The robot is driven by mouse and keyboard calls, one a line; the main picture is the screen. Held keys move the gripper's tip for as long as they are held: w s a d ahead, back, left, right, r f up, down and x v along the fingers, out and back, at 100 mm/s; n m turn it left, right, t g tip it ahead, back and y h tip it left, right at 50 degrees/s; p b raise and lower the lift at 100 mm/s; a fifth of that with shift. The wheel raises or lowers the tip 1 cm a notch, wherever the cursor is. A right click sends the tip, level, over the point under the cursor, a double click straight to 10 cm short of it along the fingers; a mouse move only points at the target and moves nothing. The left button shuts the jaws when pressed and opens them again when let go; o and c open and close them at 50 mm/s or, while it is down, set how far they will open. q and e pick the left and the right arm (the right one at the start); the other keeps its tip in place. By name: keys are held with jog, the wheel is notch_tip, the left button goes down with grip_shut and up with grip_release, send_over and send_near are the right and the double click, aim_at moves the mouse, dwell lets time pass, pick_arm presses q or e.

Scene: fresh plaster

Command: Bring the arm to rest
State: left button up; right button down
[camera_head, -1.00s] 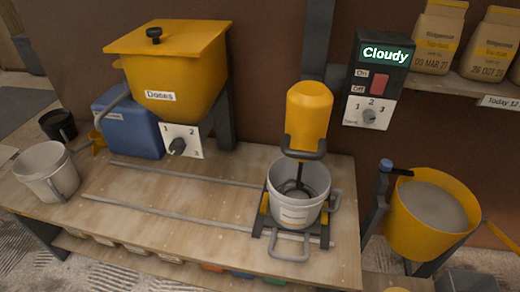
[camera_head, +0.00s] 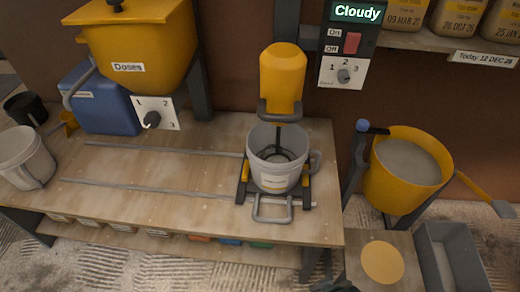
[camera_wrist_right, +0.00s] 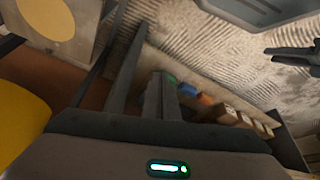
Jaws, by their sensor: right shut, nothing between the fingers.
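My right gripper (camera_head: 335,286) shows only as a dark piece at the bottom edge of the head view, in front of the bench's right end. In the right wrist view its fingers (camera_wrist_right: 163,95) are together and hold nothing. They point toward the bench's underside and the floor. A dark two-pronged shape at the right edge of the wrist view may be my left gripper (camera_wrist_right: 293,56); its state is unclear. The left gripper does not show in the head view.
The bench (camera_head: 150,215) carries a white bucket (camera_head: 275,160) under the yellow mixer (camera_head: 282,80), and another bucket (camera_head: 25,158). A yellow tub (camera_head: 405,170), a stand with a round pad (camera_head: 382,262) and a grey bin (camera_head: 452,258) are at right. The sign (camera_head: 357,13) reads Cloudy.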

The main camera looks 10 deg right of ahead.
jog(key=s+a+f+t, duration=0.1)
jog(key=f, duration=1)
jog(key=s+a+f+t+y, duration=0.1)
jog(key=s+a+f, duration=0.1)
jog(key=f, duration=1)
jog(key=shift+s+a+f+n, duration=0.2)
jog(key=shift+s+n, duration=0.1)
